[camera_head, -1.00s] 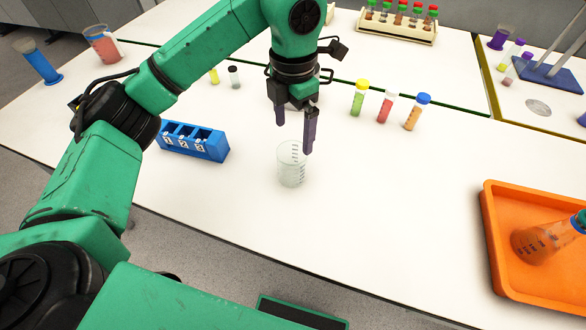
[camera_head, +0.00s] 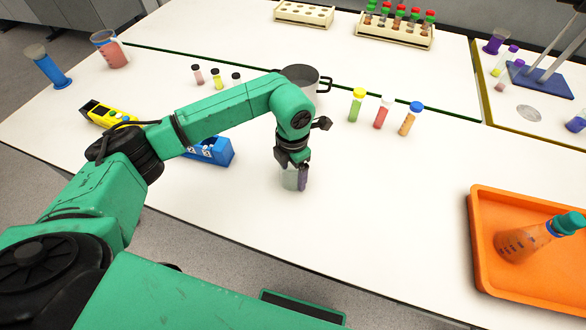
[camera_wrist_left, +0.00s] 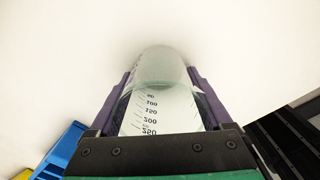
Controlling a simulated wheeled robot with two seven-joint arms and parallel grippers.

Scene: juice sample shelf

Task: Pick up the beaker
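The beaker (camera_head: 290,179) is clear glass and stands upright on the white table, in the middle of the head view. My left gripper (camera_head: 293,176) points down over it, with one purple finger on each side. In the left wrist view the beaker (camera_wrist_left: 160,105) fills the space between the fingers (camera_wrist_left: 165,100), and its printed volume marks show. The fingers lie close along its walls; I cannot tell whether they press on the glass. My right gripper is not in view.
A blue numbered rack (camera_head: 220,152) is left of the beaker, partly behind my arm. A grey pot (camera_head: 302,77) and capped tubes (camera_head: 381,112) stand behind. An orange tray (camera_head: 483,270) with a flask (camera_head: 522,242) is at right. The table right of the beaker is clear.

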